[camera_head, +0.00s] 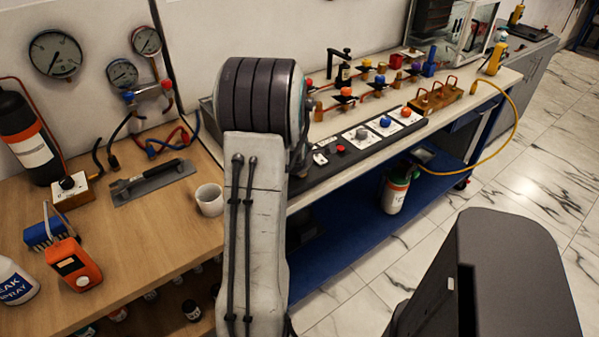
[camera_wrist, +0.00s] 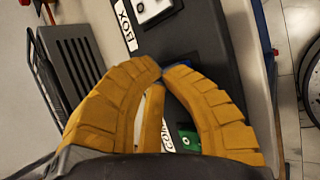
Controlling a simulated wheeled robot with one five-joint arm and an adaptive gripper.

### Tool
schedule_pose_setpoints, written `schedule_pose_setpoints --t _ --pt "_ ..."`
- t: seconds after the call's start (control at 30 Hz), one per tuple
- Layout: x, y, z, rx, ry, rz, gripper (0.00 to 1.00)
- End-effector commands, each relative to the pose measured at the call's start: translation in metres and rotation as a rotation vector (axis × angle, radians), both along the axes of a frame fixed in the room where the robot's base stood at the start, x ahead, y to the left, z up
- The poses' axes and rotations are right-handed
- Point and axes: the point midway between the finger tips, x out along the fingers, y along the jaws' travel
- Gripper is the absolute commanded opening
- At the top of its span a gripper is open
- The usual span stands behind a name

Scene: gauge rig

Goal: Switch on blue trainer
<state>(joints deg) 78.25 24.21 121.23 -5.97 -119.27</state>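A dark control strip (camera_head: 375,150) lies along the front edge of the right bench. It carries white plates with a grey knob (camera_head: 362,133), a blue knob (camera_head: 386,121) and an orange knob (camera_head: 406,112). In the wrist view, the yellow fingers of my gripper (camera_wrist: 163,71) come together at their tips over a dark panel (camera_wrist: 195,35). A small blue thing (camera_wrist: 177,66) shows just beyond the tips, partly hidden by them; I cannot tell whether they touch it. Nothing is visibly held. In the head view my gripper is hidden behind my arm.
A red button (camera_head: 341,150) sits near the strip's left end. Valves and a yellow hose (camera_head: 515,125) are on the right bench. A white cup (camera_head: 209,199) and an orange meter (camera_head: 75,264) stand on the wooden bench. In the wrist view, a green part (camera_wrist: 188,140) shows between the fingers.

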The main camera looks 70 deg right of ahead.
Motion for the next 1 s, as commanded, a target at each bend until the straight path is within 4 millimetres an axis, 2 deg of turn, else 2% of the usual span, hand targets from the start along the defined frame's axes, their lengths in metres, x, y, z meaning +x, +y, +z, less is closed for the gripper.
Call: schedule_pose_setpoints --t 0.47,1.0 --pt "0.0 0.0 -0.001 0.001 0.001 0.0 0.0" --pt "0.001 -0.001 0.013 0.002 -0.001 0.001 0.0"
